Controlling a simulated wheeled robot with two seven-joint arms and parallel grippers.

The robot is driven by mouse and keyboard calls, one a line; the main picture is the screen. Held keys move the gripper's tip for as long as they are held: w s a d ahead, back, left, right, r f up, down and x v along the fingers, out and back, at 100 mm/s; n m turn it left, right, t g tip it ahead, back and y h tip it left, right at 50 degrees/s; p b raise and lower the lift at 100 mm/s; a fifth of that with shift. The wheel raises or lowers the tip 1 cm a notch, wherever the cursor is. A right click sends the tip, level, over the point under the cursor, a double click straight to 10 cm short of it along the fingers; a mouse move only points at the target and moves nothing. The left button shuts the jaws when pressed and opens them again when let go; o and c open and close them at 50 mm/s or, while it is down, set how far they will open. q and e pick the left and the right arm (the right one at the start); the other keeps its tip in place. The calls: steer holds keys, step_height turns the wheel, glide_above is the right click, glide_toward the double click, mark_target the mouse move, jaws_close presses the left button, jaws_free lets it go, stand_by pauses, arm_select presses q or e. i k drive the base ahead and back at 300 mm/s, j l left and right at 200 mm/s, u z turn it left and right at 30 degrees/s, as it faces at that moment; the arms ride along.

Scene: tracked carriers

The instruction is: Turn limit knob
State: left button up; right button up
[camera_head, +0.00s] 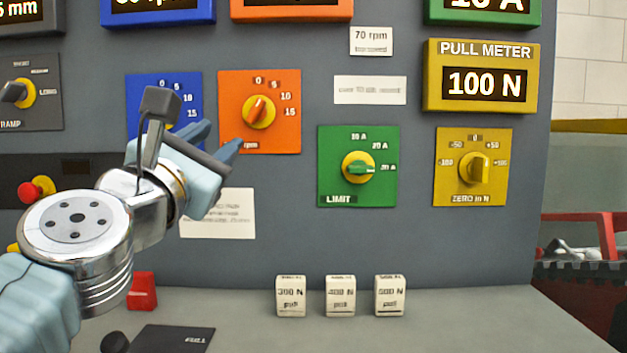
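The limit knob (358,168) is a green pointer on a yellow disc, set in a green plate (330,140) marked LIMIT. Its marks read 10 A, 20 A and another at the right, and its bar lies roughly level, toward the right mark. My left gripper (222,147) is in front of the panel, left of the green plate and apart from it. It overlaps the blue dial plate (170,85) and the lower left of the orange plate in view. Its blue fingertips show partly; the space between them is hard to make out. My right gripper is not in view.
An orange dial (259,112) sits above left of the limit knob, a yellow ZERO dial (474,169) to its right. A yellow pull meter (432,90) reads 100 N. Three white blocks (340,296) stand on the ledge below. A red stop button (36,190) is at far left.

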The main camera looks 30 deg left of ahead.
mark_target(359, 167)
steer(key=k+l, duration=0.2)
steer(key=k, duration=0.3)
steer(key=k+l, duration=0.25)
steer(key=k, duration=0.2)
steer(key=k+l, duration=0.2)
steer(key=k, duration=0.3)
